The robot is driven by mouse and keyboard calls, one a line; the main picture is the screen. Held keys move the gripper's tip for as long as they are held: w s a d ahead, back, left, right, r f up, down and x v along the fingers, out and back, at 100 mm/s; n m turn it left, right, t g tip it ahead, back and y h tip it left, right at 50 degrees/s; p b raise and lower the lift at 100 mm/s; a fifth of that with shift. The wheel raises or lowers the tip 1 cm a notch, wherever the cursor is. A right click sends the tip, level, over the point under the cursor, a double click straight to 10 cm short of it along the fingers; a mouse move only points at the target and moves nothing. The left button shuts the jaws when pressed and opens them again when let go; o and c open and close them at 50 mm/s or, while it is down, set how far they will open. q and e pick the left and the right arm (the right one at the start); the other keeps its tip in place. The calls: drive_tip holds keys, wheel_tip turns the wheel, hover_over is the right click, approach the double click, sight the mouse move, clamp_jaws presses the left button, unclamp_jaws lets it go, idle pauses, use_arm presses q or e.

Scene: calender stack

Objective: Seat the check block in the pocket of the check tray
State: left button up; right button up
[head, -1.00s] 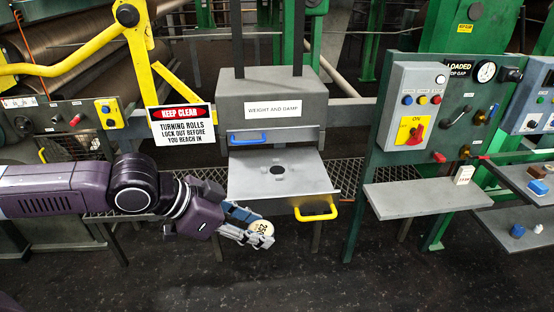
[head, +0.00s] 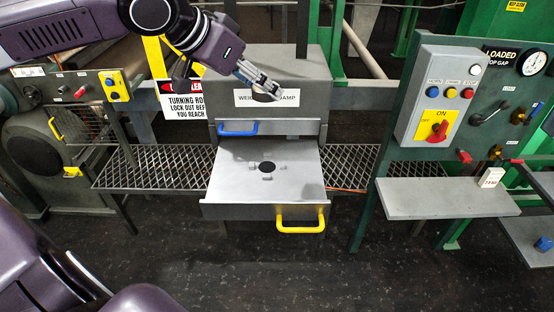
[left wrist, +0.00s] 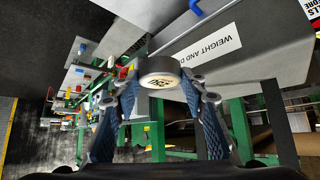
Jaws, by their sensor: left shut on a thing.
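The check block is a short round disc with a dark number on a pale face. It shows in the left wrist view (left wrist: 158,72), between the fingers of my left gripper (left wrist: 162,88). In the head view my left gripper (head: 262,85) is raised in front of the weight and damp housing, with the block (head: 266,97) at its fingertips, its underside dark. The check tray (head: 235,185) is a grey metal drawer, pulled out below. Its round dark pocket (head: 267,167) is empty and uncovered. The block is well above the tray. My right gripper is not in view.
The housing (head: 310,70) stands behind the tray, with a blue handle (head: 238,128) on its front. A yellow handle (head: 302,219) sticks out from the tray front. A grey shelf (head: 440,200) and a control box (head: 437,95) are at the right.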

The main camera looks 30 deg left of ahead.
use_arm(q)
wheel_tip(320, 180, down, 16)
drive_tip(key=shift+r, duration=0.1)
wheel_tip(320, 180, down, 3)
drive_tip(key=shift+b, duration=0.4)
drive_tip(key=shift+f, duration=0.45)
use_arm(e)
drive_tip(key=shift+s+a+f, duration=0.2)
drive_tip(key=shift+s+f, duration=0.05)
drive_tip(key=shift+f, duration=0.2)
use_arm(q)
drive_tip(key=shift+f, duration=0.1)
drive_tip(key=o, duration=1.3)
drive_tip(key=shift+o, duration=0.2)
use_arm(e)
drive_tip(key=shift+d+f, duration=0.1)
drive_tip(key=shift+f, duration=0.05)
